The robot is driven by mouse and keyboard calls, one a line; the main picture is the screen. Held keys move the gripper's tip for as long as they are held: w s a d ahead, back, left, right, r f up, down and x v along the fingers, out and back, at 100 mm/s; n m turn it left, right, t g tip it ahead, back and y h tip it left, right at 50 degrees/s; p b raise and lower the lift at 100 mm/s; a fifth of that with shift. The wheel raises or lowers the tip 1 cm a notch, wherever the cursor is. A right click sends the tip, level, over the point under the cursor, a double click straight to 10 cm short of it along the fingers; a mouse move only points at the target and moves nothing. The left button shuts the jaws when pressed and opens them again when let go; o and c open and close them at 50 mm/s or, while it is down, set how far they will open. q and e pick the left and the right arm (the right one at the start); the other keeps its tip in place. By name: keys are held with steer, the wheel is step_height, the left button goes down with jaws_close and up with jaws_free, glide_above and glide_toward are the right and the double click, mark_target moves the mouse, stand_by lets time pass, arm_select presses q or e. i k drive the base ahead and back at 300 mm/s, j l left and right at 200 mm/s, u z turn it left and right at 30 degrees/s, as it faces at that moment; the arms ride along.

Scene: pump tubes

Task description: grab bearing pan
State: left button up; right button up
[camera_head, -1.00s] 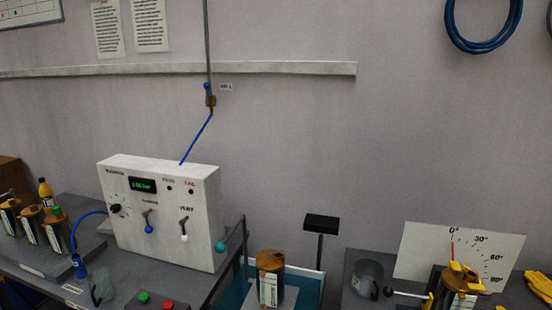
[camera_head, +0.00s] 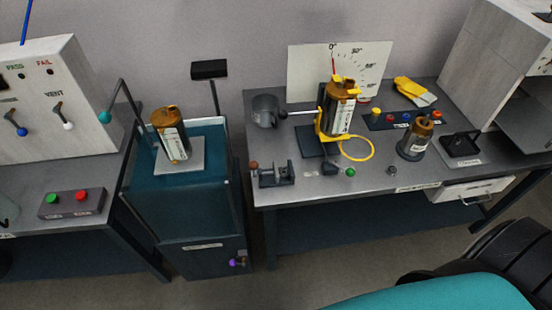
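A small dark square tray (camera_head: 460,145) lies on the right bench near its right end, with a label in front of it. A grey cup-shaped vessel (camera_head: 265,111) stands at the back left of the same bench. I cannot tell for sure which of them is the bearing pan. Neither of my grippers shows in the head view.
A teal cabinet (camera_head: 190,205) bears another canister (camera_head: 170,133). A teal and black shape fills the lower right.

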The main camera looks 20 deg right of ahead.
mark_target(467, 147)
steer(key=z, duration=2.15)
